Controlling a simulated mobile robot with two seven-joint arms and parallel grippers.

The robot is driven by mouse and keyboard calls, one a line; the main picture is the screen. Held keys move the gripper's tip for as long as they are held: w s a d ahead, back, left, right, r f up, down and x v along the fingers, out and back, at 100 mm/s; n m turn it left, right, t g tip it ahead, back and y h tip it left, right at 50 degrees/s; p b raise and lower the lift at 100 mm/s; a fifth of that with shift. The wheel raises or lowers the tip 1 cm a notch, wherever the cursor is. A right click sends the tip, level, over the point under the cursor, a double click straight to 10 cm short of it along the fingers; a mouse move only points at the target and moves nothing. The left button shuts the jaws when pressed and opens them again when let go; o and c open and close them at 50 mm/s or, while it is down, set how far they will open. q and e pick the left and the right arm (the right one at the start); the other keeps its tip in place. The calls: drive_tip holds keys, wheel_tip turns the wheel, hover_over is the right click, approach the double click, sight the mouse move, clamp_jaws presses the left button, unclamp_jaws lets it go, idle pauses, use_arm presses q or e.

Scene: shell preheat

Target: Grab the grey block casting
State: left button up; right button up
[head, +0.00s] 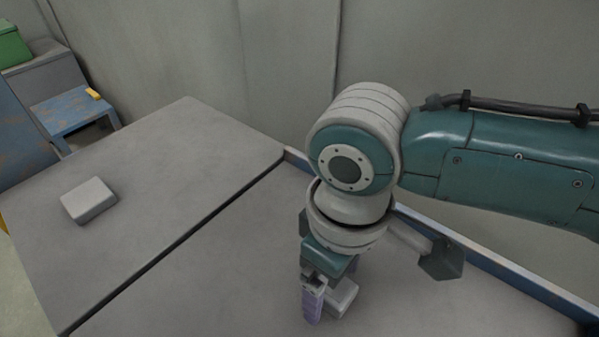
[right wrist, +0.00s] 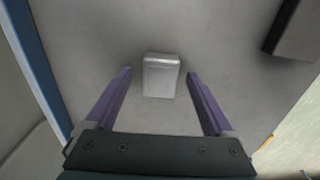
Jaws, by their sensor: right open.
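A light grey block casting (right wrist: 161,76) lies on the table between the two purple fingertips of my right gripper (right wrist: 159,73) in the right wrist view. There are gaps on both sides of it. In the head view, this block (head: 342,297) shows partly behind my right gripper (head: 315,312), which points down over the table and is open. One purple finger is plain there; the other is hidden. A second light grey block (head: 88,201) lies flat at the left, well away from the gripper. My left gripper is not in view.
The grey tabletop (head: 180,150) has a dark seam and is bare between the two blocks. A blue rail (head: 500,265) runs along the right back edge. A blue step stool (head: 72,112) and a green box (head: 12,45) stand beyond the table.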

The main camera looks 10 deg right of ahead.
drive_tip(key=shift+c, duration=0.3)
clamp_jaws()
idle(0.5)
